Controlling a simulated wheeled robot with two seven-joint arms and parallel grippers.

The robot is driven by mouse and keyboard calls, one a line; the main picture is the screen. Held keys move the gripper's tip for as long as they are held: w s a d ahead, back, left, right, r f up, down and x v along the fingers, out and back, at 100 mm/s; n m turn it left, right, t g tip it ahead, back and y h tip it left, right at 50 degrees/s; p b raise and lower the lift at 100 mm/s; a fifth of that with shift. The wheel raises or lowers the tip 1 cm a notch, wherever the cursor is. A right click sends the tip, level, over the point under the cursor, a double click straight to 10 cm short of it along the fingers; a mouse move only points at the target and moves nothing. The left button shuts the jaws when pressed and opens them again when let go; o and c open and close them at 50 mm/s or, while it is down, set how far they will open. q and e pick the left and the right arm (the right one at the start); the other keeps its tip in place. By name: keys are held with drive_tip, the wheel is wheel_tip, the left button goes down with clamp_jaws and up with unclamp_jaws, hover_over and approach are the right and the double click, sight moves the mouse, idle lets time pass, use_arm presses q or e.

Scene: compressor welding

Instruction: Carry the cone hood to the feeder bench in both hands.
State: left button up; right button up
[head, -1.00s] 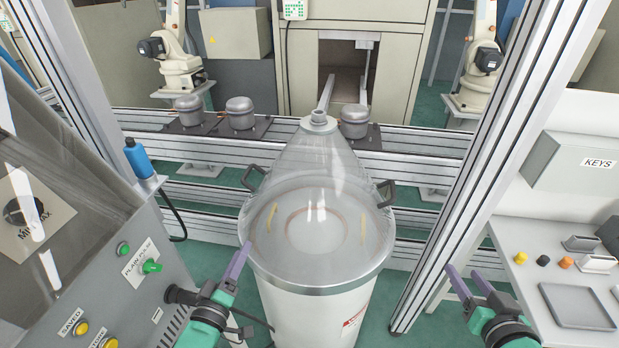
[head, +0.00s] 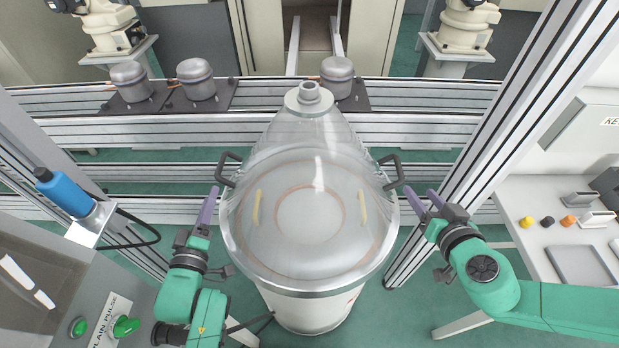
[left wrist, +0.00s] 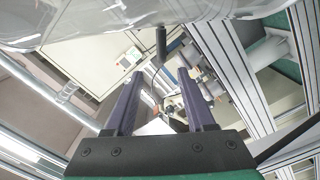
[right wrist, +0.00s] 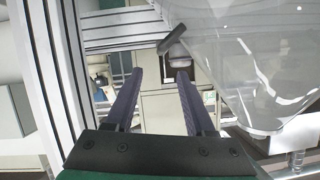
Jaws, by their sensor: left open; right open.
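The clear cone hood (head: 300,150) sits on top of a white drum (head: 312,308), with a black handle on each side. My left gripper (head: 211,198) is open just below and left of the left handle (head: 228,170). My right gripper (head: 424,200) is open, a little right of and below the right handle (head: 392,172). In the left wrist view the handle (left wrist: 161,42) stands beyond the open fingers (left wrist: 155,95). In the right wrist view the handle (right wrist: 171,40) lies ahead of the open fingers (right wrist: 160,100). Neither gripper touches a handle.
An aluminium rail line (head: 100,132) with several grey compressor shells runs behind the drum. A slanted aluminium post (head: 500,120) stands close to my right arm.

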sight(218, 174)
use_arm(q)
drive_tip(key=w, duration=1.1)
drive_tip(key=shift+w+f, duration=0.1)
drive_tip(key=shift+w, duration=0.3)
use_arm(e)
drive_tip(key=x, duration=1.4)
use_arm(q)
drive_tip(key=shift+s, duration=0.1)
clamp_jaws()
use_arm(e)
clamp_jaws()
drive_tip(key=shift+a, duration=0.1)
